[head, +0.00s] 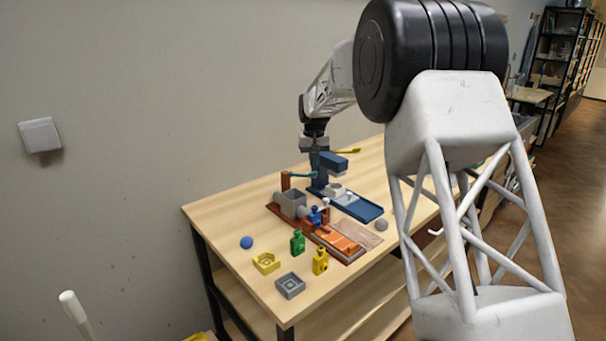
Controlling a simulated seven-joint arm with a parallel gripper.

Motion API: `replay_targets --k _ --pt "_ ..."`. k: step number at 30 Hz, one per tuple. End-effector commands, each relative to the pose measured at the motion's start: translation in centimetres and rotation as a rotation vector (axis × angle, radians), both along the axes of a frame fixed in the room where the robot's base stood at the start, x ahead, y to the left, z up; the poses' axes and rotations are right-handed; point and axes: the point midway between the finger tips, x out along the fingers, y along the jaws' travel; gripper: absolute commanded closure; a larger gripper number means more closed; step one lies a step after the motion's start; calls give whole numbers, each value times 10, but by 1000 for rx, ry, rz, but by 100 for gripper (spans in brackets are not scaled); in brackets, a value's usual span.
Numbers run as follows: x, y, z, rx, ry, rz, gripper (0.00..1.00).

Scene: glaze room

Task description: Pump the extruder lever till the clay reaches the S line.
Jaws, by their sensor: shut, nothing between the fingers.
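The extruder seems to be the red-brown unit with a grey box (292,204) and a red post, on the table's left part. A teal lever (302,174) shows near the top of its post. Orange clay (338,240) lies in a strip along its front tray. The S line is too small to make out. My gripper (314,148) is shut and empty, pointing down above the back of the table, close to the blue press (326,168) and beyond the teal lever. I cannot tell whether it touches either.
The blue press has a yellow-tipped lever (349,150) and a blue base tray (362,209). In front stand a green bottle (297,243), a yellow bottle (320,262), a yellow block (266,263), a grey block (290,286) and a blue ball (246,242). A grey ball (381,225) lies right.

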Motion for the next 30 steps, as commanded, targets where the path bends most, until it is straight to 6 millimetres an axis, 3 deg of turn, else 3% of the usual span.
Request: replay_targets --k 21,30 --pt "0 0 45 0 0 0 100" --pt "0 0 49 0 0 0 100"
